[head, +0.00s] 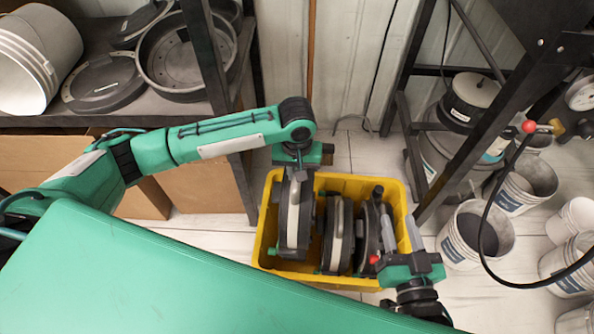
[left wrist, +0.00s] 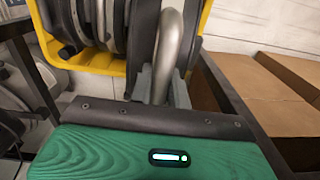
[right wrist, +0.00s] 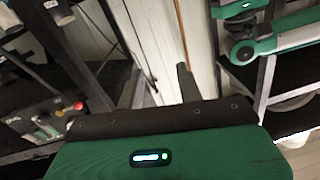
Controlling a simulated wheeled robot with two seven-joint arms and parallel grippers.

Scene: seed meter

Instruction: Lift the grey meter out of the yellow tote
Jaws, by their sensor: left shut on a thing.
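The yellow tote (head: 262,245) stands on the floor in the middle of the head view. The grey meter (head: 291,218), a rounded upright disc with a light rim, is at its left side. My left gripper (head: 298,172) is above it, shut on its curved metal handle (left wrist: 175,45), as the left wrist view shows. The meter's underside is hidden, so I cannot tell whether it touches the tote floor. My right gripper (head: 401,232) is at the tote's right side, its fingers apart and empty; the gap shows in the right wrist view (right wrist: 158,88).
Two other meters, one with a light band (head: 338,232) and a darker one (head: 369,240), stand close to the right of the held one. A shelf (head: 130,105) and cardboard boxes (head: 215,188) are left. A black frame (head: 465,150) and several buckets (head: 472,235) are right.

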